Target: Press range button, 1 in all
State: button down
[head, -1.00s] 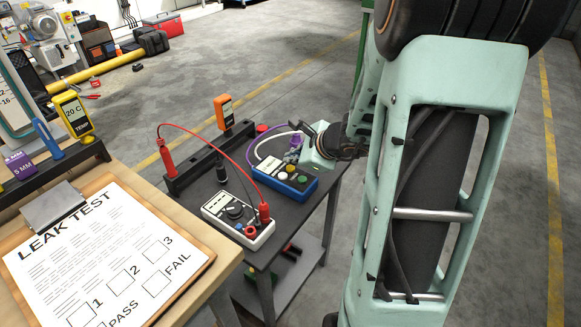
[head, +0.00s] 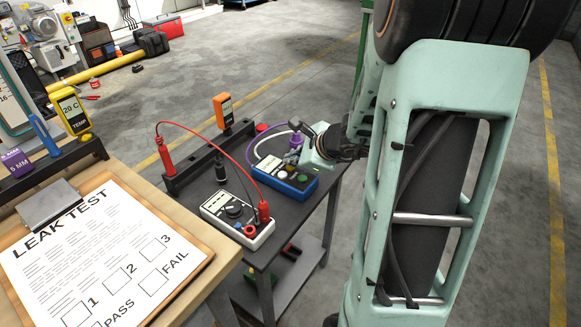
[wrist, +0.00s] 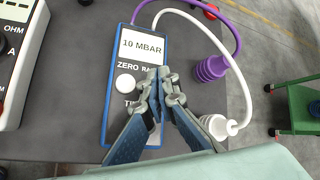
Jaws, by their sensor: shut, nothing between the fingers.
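The blue pressure meter (wrist: 107,120) lies face up on the grey cart top in the wrist view. Its display (wrist: 144,43) reads 10 MBAR. Below it are the labels "ZERO" and "RA…", the second partly covered. A white round button (wrist: 125,85) sits under "ZERO". The button under the second label is hidden behind my gripper (wrist: 161,76). My gripper is shut and empty, its fingertips over that spot; I cannot tell whether they touch. In the head view the blue meter (head: 275,179) stands on the cart, with my gripper (head: 301,148) at its far right side.
Purple (wrist: 211,68) and white (wrist: 217,125) hose plugs sit close right of the meter. A white multimeter (head: 236,218) with red and black leads lies to its left. An orange gauge (head: 223,111) stands behind on a dark rail. A workbench holds the LEAK TEST clipboard (head: 195,270).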

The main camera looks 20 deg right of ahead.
aim_at(292, 168)
jog(key=shift+f+b, duration=0.5)
jog(key=shift+b, duration=0.05)
dwell(0.5)
dwell(0.4)
jog(key=shift+r+p, duration=0.7)
jog(key=shift+r, duration=0.2)
jog(key=shift+r, duration=0.1)
notch_tip(292, 168, up, 5)
jog(key=p, duration=0.4)
dwell(0.3)
